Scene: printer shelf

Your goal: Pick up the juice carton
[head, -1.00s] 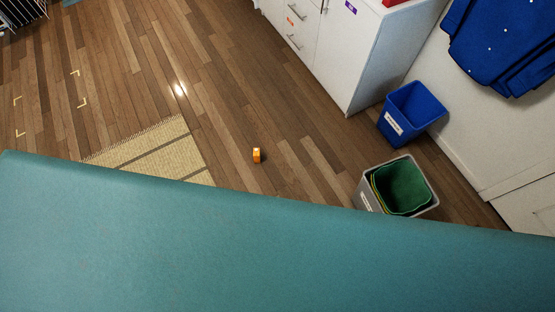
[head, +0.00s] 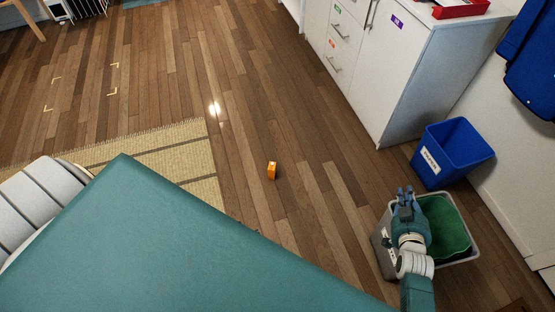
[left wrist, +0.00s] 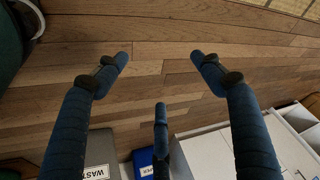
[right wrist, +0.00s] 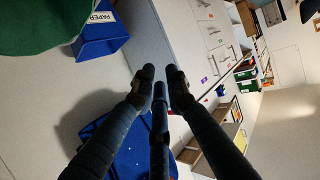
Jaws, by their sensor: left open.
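The juice carton (head: 272,170) is a small orange box on the wooden floor, near the middle of the head view. I cannot see it in either wrist view. My right gripper (head: 405,191) is above the grey bin at the right of the head view, well apart from the carton. In the right wrist view its fingers (right wrist: 160,74) are close together with nothing visible between them; whether they are fully shut is unclear. My left gripper (left wrist: 162,62) shows only in the left wrist view, fingers spread wide and empty over wooden floor.
A grey bin (head: 384,251) with a green liner (head: 444,222) and a blue paper bin (head: 455,150) stand at the right, beside a white cabinet (head: 408,75). A straw mat (head: 190,160) lies left of the carton. Floor around the carton is clear.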

